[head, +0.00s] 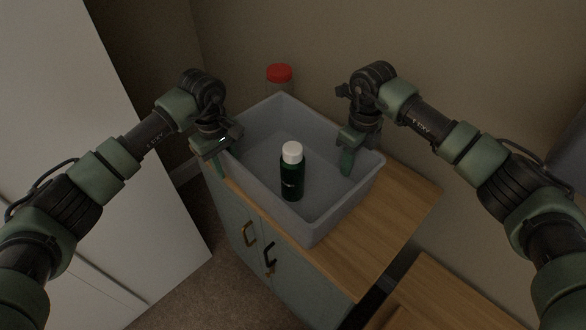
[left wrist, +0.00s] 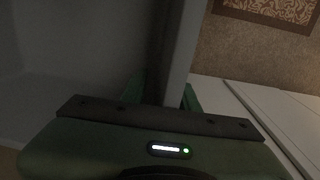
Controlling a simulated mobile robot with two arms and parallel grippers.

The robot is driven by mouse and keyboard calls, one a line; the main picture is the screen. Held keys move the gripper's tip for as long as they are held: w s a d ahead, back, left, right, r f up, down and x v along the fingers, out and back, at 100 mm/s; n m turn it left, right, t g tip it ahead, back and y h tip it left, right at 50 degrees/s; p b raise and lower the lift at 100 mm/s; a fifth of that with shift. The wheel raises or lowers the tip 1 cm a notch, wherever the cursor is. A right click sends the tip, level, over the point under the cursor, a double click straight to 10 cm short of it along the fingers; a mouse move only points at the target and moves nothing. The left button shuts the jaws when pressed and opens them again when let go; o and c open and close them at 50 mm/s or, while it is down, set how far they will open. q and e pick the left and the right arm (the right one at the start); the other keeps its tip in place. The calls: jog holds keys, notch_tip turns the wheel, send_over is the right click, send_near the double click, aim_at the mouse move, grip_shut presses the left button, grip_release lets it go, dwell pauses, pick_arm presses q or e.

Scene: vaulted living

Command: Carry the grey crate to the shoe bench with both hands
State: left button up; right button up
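The grey crate (head: 330,222) stands upright on a wood-topped cabinet. A dark green bottle with a white cap (head: 292,172) stands inside it. My left gripper (head: 219,160) is at the crate's left wall. In the left wrist view, its green fingers (left wrist: 166,95) are apart on either side of the crate's wall (left wrist: 182,45), with some gap visible on one side. My right gripper (head: 350,155) is at the crate's right wall, with one green finger inside the crate. Its other finger is hidden. I cannot identify the shoe bench with certainty.
A red-capped container (head: 280,78) stands behind the crate. The cabinet top (head: 395,215) is bare to the right of the crate. A lower wooden surface (head: 440,295) is at the lower right. A white panel (head: 70,130) is at left, and the wall is close behind.

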pick_arm(q)
grip_shut()
pick_arm(e)
grip_shut()
pick_arm(q)
jog(key=shift+r, duration=0.1)
dwell(1.0)
